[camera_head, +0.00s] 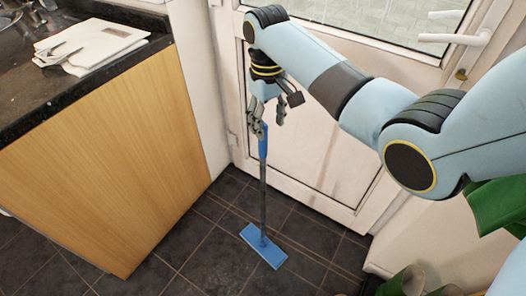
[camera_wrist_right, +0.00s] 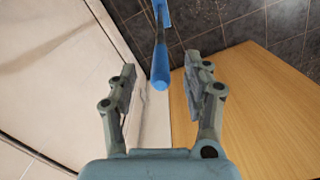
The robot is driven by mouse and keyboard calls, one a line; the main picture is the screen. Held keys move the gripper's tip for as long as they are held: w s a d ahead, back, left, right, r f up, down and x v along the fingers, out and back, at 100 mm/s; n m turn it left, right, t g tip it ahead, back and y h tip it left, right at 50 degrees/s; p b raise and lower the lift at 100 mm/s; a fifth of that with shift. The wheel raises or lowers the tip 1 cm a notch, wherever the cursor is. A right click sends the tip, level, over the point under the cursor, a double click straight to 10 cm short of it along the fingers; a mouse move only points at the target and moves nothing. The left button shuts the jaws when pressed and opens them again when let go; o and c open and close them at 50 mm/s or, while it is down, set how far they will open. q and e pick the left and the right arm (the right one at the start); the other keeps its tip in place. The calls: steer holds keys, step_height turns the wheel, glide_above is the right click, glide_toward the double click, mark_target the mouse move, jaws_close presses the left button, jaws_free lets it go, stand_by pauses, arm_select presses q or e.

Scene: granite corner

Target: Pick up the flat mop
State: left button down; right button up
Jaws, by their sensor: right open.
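The flat mop (camera_head: 263,195) stands upright on the dark tiled floor in front of the white door. It has a blue grip on top, a dark pole and a flat blue head (camera_head: 262,246) on the tiles. My right gripper (camera_head: 268,122) comes down from above at the top of the mop. Its fingers are open and point downward. In the right wrist view the blue handle end (camera_wrist_right: 160,78) appears in the gap between the two open fingers (camera_wrist_right: 160,92), with space on both sides. No contact shows. My left gripper is not in view.
The white door (camera_head: 325,150) is close behind the mop. Green items (camera_head: 497,205) are at the right edge. Floor around the mop head is clear.

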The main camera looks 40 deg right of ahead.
steer(key=r, duration=0.1)
steer(key=w+r, duration=0.1)
steer(key=r, duration=0.1)
steer(key=shift+w+r, duration=0.35)
steer(key=shift+w, duration=0.05)
steer(key=shift+w+r+t+p, duration=0.15)
steer(key=shift+w+t+p, duration=0.15)
step_height(320, 180, down, 4)
steer(key=shift+f+b, duration=0.1)
steer(key=shift+b, duration=0.25)
steer(key=shift+f, duration=0.6)
step_height(320, 180, down, 5)
steer(key=shift+r+b, duration=0.1)
steer(key=shift+b, duration=0.2)
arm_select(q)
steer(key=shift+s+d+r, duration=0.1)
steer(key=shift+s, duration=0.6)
arm_select(e)
steer(key=shift+s, duration=0.1)
jaws_close()
